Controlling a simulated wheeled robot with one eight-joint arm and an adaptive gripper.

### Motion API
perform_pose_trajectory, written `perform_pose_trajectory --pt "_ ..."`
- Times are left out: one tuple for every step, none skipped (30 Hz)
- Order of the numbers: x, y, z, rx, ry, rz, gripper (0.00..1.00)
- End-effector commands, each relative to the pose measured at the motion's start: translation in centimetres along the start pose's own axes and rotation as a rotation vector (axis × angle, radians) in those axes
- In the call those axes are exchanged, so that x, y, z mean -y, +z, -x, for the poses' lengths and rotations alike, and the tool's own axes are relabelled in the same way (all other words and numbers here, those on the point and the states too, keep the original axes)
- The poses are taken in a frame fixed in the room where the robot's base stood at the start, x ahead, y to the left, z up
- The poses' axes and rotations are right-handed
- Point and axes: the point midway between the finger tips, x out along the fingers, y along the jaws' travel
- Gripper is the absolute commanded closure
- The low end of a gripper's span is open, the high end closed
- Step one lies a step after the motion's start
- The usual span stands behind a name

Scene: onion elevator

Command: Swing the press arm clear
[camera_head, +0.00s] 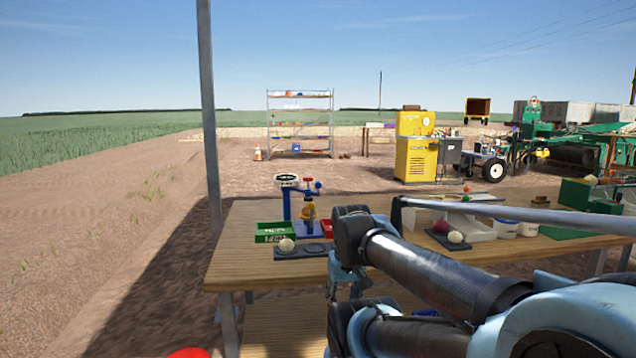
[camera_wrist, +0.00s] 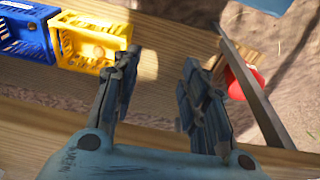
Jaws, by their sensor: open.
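The press (camera_head: 287,204) stands on the left part of the table, with a blue column and base. Its press arm (camera_head: 303,190) reaches right from the column, with a red knob on top and a blue ball at its right end. A yellow-brown onion-like item (camera_head: 309,212) sits under the arm; whether they touch is too small to tell. My gripper (camera_wrist: 158,75) is open and empty in the wrist view, apart from the press. In the head view it hangs near the table's front edge, largely hidden by my arm. The press is not visible in the wrist view.
A green box (camera_head: 276,233) and a dark tray with a pale ball (camera_head: 286,245) stand beside the press. My arm covers the table's middle. Yellow (camera_wrist: 92,45) and blue (camera_wrist: 27,32) crates lie low. A table leg (camera_wrist: 255,95) stands right of my fingers.

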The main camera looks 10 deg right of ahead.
Motion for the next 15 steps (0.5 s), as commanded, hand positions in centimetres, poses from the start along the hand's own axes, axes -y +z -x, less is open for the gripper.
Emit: perform_pose_trajectory --pt "0.0 -0.7 0.8 0.003 -0.002 0.005 0.60" --pt "0.0 -1.2 1.4 0.006 -0.003 0.011 0.60" --pt "0.0 -2.0 2.3 0.011 -0.005 0.019 0.60" --pt "-0.1 -2.7 3.1 0.016 -0.007 0.025 0.60" --pt "-0.1 -3.4 4.0 0.021 -0.010 0.033 0.60" --pt "-0.1 -4.5 5.2 0.029 -0.014 0.045 0.60" --pt "-0.1 -5.5 6.3 0.035 -0.017 0.056 0.60" --pt "-0.1 -6.4 7.2 0.040 -0.020 0.067 0.60" --pt "-0.1 -7.6 8.6 0.049 -0.025 0.081 0.60" --pt "-0.2 -8.6 9.6 0.055 -0.028 0.093 0.60" --pt "-0.2 -9.5 10.5 0.061 -0.032 0.103 0.60" --pt "-0.2 -10.8 11.7 0.069 -0.037 0.119 0.60" --pt "-0.2 -11.8 12.6 0.074 -0.041 0.129 0.60" --pt "-0.3 -12.7 13.5 0.080 -0.046 0.141 0.60" --pt "-0.3 -14.0 14.7 0.089 -0.052 0.155 0.60"
